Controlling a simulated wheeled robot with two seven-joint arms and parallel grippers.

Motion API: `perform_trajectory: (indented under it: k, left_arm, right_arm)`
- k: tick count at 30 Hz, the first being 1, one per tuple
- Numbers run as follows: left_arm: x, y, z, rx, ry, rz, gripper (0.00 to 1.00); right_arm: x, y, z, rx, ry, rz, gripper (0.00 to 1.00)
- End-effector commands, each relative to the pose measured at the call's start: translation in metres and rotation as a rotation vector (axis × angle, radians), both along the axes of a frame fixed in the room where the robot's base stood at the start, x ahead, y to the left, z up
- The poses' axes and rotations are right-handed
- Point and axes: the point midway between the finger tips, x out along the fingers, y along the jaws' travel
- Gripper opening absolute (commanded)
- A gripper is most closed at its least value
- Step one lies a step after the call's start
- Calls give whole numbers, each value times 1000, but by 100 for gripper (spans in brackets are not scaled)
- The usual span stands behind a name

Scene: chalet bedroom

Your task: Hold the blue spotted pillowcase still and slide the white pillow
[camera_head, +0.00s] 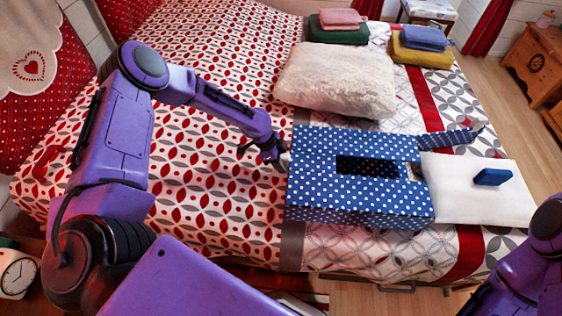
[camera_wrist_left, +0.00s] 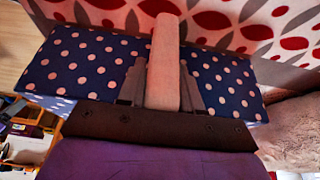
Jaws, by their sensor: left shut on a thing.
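The blue spotted pillowcase (camera_head: 318,196) lies on the bed with a dark slot in its top and a flap at its right end. The white pillow (camera_head: 470,208) lies flat at the pillowcase's right end, with a blue block (camera_head: 492,177) on top. I cannot tell if the pillow's left edge is inside. My left gripper (camera_head: 279,157) is at the pillowcase's left edge. In the left wrist view my gripper (camera_wrist_left: 160,88) is shut on a pale tab (camera_wrist_left: 163,50) at the spotted cloth. My right arm shows at bottom right; its gripper is out of view.
A fluffy cream cushion (camera_head: 337,80) lies behind the pillowcase. Folded green and pink cloths (camera_head: 340,30) and yellow and blue ones (camera_head: 421,45) lie farther back. The patterned bedspread (camera_head: 190,150) is clear to the left. The bed's edge is just beyond the pillow's right side.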

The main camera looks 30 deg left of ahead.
Motion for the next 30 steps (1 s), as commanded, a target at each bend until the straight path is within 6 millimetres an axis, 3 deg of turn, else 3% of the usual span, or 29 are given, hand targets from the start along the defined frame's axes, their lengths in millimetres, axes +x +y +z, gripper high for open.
perform_trajectory:
  k: [14, 15, 17, 26, 30]
  left_arm:
    - [1, 0, 1, -1, -1, 1, 0]
    - [1, 0, 1, -1, -1, 1, 44]
    - [1, 0, 1, -1, -1, 0, 63]
    - [0, 0, 2, -1, -1, 0, 64]
    - [-1, 7, 20, -1, -5, 2, 64]
  right_arm:
    - [0, 0, 0, 0, 0, 0, 60]
    - [0, 0, 0, 0, 0, 0, 60]
    - [0, 0, 0, 0, 0, 0, 60]
    - [0, 0, 0, 0, 0, 0, 60]
    - [0, 0, 0, 0, 0, 0, 60]
